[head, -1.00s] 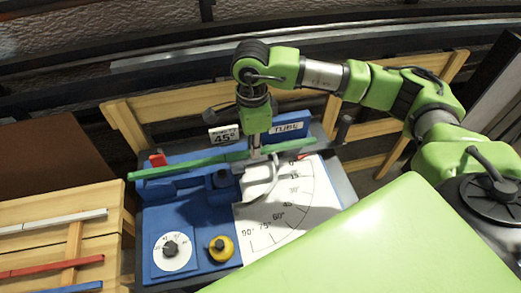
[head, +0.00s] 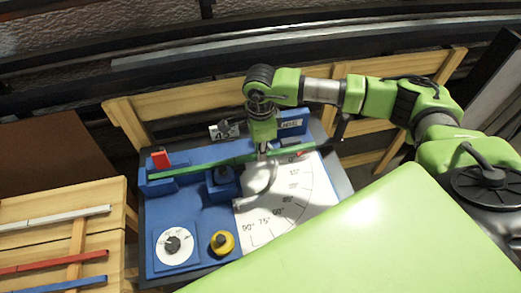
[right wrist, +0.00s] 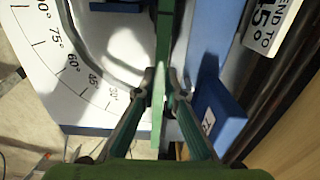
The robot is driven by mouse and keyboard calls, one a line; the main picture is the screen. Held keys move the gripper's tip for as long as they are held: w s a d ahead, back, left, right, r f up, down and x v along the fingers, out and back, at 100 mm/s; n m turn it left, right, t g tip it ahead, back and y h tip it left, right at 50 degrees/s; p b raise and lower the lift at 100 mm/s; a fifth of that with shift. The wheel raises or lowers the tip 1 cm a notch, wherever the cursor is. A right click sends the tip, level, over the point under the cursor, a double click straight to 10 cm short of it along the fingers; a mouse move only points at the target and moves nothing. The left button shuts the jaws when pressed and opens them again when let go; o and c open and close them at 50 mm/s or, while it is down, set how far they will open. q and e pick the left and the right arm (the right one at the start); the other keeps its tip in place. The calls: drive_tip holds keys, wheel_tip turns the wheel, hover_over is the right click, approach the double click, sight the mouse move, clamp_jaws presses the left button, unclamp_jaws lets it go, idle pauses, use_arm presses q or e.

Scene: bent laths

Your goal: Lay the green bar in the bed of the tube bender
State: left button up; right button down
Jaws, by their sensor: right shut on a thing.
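The green bar (head: 195,166) runs across the blue tube bender (head: 190,238), slightly tilted in the head view. Its left end is by the red stop (head: 160,159) and a blue block. My right gripper (head: 262,152) is shut on the bar near its right part, from above. In the right wrist view, the bar (right wrist: 164,30) passes between the two fingers of the gripper (right wrist: 163,88). The bar lies along the blue bed; I cannot tell whether it touches the bottom. My left gripper is out of view.
The white angle dial (head: 300,195) and curved grey arm (head: 262,188) lie in front of the bar. A wooden rack (head: 60,215) with white, red and blue bars stands left.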

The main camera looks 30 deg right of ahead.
drive_tip(key=shift+f, duration=0.2)
drive_tip(key=c, duration=2.1)
unclamp_jaws()
drive_tip(key=shift+r, duration=0.15)
drive_tip(key=shift+r+p, duration=0.25)
drive_tip(key=shift+p, duration=0.1)
wheel_tip(320, 180, up, 12)
drive_tip(key=b, duration=0.2)
drive_tip(key=shift+b, duration=0.3)
